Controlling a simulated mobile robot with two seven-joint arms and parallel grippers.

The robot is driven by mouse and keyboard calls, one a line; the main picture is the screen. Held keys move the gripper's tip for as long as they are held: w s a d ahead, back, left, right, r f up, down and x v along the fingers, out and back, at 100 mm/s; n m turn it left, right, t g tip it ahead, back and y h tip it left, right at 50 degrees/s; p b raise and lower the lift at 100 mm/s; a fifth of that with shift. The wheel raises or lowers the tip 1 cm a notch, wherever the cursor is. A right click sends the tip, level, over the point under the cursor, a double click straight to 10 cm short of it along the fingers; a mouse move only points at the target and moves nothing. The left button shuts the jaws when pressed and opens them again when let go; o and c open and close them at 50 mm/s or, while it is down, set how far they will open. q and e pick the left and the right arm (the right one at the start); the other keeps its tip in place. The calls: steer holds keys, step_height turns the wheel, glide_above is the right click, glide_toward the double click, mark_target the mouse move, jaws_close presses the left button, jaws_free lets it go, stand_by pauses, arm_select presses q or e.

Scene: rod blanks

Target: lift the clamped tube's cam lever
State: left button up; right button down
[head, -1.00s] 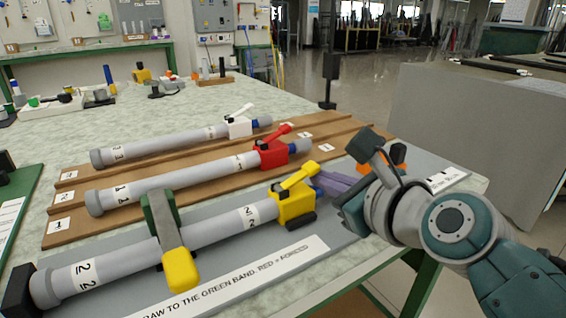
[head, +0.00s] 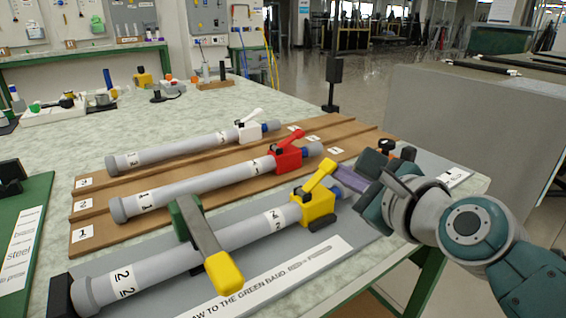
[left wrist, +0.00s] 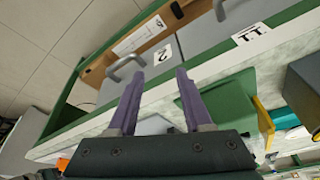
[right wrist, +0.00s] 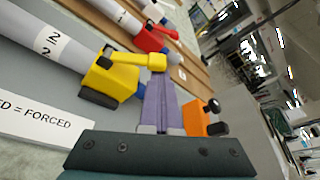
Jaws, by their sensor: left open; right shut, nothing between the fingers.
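The clamped tube (head: 240,235) is grey, marked 2, and lies on a grey board under a green-and-yellow clamp (head: 206,245). At its right end is a yellow cam block (head: 314,207) with a yellow cam lever (head: 321,176), tilted up to the right. The block (right wrist: 112,78) and lever (right wrist: 145,61) also show in the right wrist view. My right gripper (head: 341,180) is shut and empty; its purple fingertips (right wrist: 158,78) are close by the lever's free end. I cannot tell whether they touch. My left gripper (left wrist: 158,82) is open and empty, away from the tube.
Two more tubes, with a red block (head: 287,158) and a white block (head: 250,132), lie behind on brown boards. An orange fixture with a black knob (right wrist: 200,120) stands beside my right fingers. A grey cabinet (head: 460,120) stands at the right.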

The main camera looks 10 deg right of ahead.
steer(key=shift+s+a+r+n+t+p, duration=0.1)
steer(key=shift+a+r+n+t+p, duration=0.25)
steer(key=shift+r+n, duration=0.3)
steer(key=shift+s+a+r+n+t+h, duration=0.1)
steer(key=shift+a+r+n+t+h, duration=0.1)
steer(key=shift+n, duration=0.25)
steer(key=shift+a+r+n+t+h, duration=0.1)
steer(key=shift+n+h, duration=0.1)
steer(key=shift+n, duration=0.2)
steer(key=shift+s+a+r+n+h, duration=0.1)
steer(key=shift+a+r+n+h, duration=0.2)
steer(key=shift+n, duration=0.4)
steer(key=n, duration=0.1)
steer(key=a+t, duration=0.1)
steer(key=n, duration=0.1)
steer(key=shift+s+a+r+n, duration=0.2)
steer(key=shift+s+r+n, duration=0.05)
steer(key=shift+r+n, duration=0.05)
arm_select(q)
steer(key=shift+s+a+r, duration=0.1)
steer(key=shift+a+r, duration=0.5)
steer(key=shift+r, duration=0.1)
